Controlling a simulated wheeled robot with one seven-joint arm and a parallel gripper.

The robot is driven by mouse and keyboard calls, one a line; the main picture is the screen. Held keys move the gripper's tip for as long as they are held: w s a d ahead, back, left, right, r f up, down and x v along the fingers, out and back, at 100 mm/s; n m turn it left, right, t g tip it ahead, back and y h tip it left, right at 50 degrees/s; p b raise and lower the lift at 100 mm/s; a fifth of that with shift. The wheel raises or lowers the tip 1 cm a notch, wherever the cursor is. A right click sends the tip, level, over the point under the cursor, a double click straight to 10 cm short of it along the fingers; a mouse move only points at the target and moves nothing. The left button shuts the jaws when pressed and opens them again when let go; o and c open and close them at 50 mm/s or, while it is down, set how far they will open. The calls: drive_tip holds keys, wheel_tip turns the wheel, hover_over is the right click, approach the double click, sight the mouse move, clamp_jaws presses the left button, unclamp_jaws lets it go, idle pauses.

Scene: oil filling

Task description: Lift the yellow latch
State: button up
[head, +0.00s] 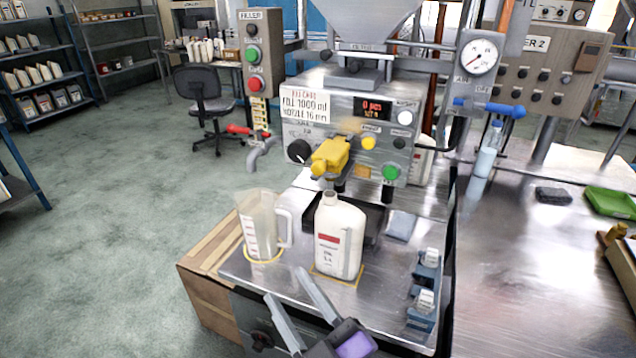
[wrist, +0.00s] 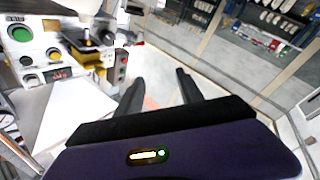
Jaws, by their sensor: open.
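The yellow latch (head: 331,157) is on the front of the filling machine (head: 345,110), left of centre, below the small display. In the head view it sits above the white bottle. My gripper (head: 287,285) is open and empty, low in front of the bottle and well apart from the latch. In the wrist view my two dark fingers (wrist: 157,84) are spread with nothing between them. The machine's panel is at the upper left there, tilted.
A white bottle (head: 340,238) stands on the steel table in front of the machine. A clear measuring jug (head: 260,226) stands left of it. Blue clamps (head: 424,290) are at the right. A red-handled tap (head: 243,130) and a blue-handled valve (head: 490,107) flank the machine.

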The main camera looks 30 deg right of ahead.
sight(319, 171)
drive_tip(key=w+d+r+m+h, duration=0.2)
drive_tip(key=w+d+r+h, duration=0.3)
drive_tip(key=w+r+h, duration=0.45)
drive_tip(key=shift+w+d+r+m+g+h+p, duration=0.3)
drive_tip(key=shift+w+d+h, duration=0.2)
drive_tip(key=shift+w+d, duration=0.6)
drive_tip(key=shift+w+d+r+m+g+h+p, duration=0.1)
drive_tip(key=shift+w+d+m+g+h+p, duration=0.35)
drive_tip(key=shift+d, duration=1)
drive_tip(key=shift+w+d+r+m+g+h+p, duration=0.1)
drive_tip(key=shift+w+d+r+m+h+p, duration=0.3)
drive_tip(key=shift+w+d, duration=0.8)
drive_tip(key=shift+s+f+n, duration=0.1)
drive_tip(key=shift+f+n, duration=0.1)
drive_tip(key=shift+n, duration=0.05)
drive_tip(key=shift+d, duration=0.1)
clamp_jaws()
drive_tip(key=shift+r, duration=0.2)
